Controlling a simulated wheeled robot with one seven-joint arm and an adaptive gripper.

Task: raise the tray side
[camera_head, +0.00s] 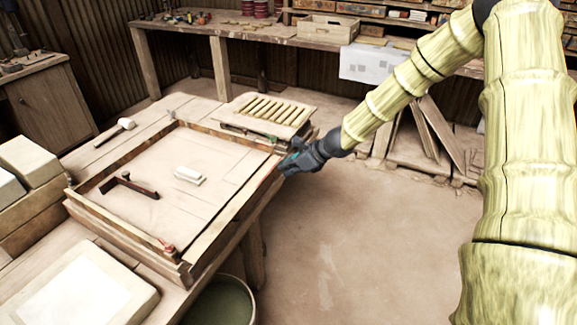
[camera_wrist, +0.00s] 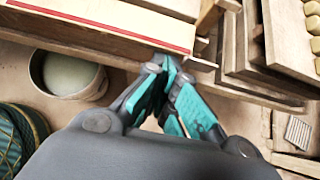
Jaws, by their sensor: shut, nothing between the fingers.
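The tray (camera_head: 97,211) is a large, shallow wooden frame on the workbench, with raised walls at its left, back and front. Its right side, a long pale board (camera_head: 228,220), runs along the bench edge and looks low; its exact angle is hard to tell. In the wrist view, a board with a red line (camera_wrist: 105,27) crosses the upper left. My gripper (camera_head: 287,168) is at the right back corner of the tray, just outside that side. Its teal fingertips (camera_wrist: 170,68) are shut and empty, close to the wooden edge; contact cannot be told.
A white block (camera_head: 189,175) and a dark-handled tool (camera_head: 130,186) lie inside the tray. A mallet (camera_head: 115,132) lies behind left. A rack of pale bars (camera_head: 266,109) stands behind the tray. A green-filled bucket (camera_head: 222,302) is below the bench. Open floor (camera_head: 360,240) lies right.

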